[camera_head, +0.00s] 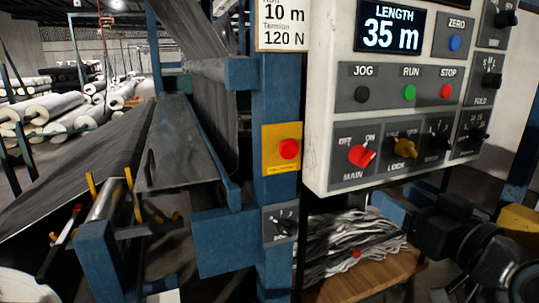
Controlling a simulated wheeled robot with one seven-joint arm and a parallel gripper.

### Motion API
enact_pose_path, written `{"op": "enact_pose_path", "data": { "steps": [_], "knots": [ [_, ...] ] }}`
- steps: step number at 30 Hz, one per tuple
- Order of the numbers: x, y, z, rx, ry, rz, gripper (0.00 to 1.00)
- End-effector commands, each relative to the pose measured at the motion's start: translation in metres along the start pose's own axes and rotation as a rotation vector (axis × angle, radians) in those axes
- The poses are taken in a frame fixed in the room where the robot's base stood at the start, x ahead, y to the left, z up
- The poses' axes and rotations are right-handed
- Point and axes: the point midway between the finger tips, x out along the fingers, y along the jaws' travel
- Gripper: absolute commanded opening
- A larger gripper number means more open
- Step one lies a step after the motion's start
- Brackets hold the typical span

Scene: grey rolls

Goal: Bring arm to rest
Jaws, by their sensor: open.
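Black parts of my arm (485,250) show at the lower right, in front of the wooden board and below the control panel. They look bent, with rounded joints. I can make out no gripper fingers in this view. Nothing is seen held.
A white control panel (322,110) shows LENGTH 35 m, with a red MAIN knob (362,156) and several buttons. A red button on a yellow plate (281,164) sits on the blue post (275,95). Grey strips (345,230) lie below the panel. Rolls (50,108) fill the left background.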

Motion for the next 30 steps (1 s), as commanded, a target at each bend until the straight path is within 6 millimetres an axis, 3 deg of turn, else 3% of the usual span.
{"op": "enact_pose_path", "data": {
  "steps": [1,6,15,22,30],
  "knots": [
    [-0.009,-0.003,0.022,0.018,-0.020,0.020,0.66],
    [-0.045,-0.011,0.082,0.066,-0.060,0.105,0.66],
    [-0.130,-0.034,0.163,0.095,-0.122,0.228,0.66],
    [-0.206,-0.057,0.199,0.080,-0.166,0.288,0.66],
    [-0.295,-0.088,0.212,0.041,-0.209,0.312,0.66]
  ]
}}
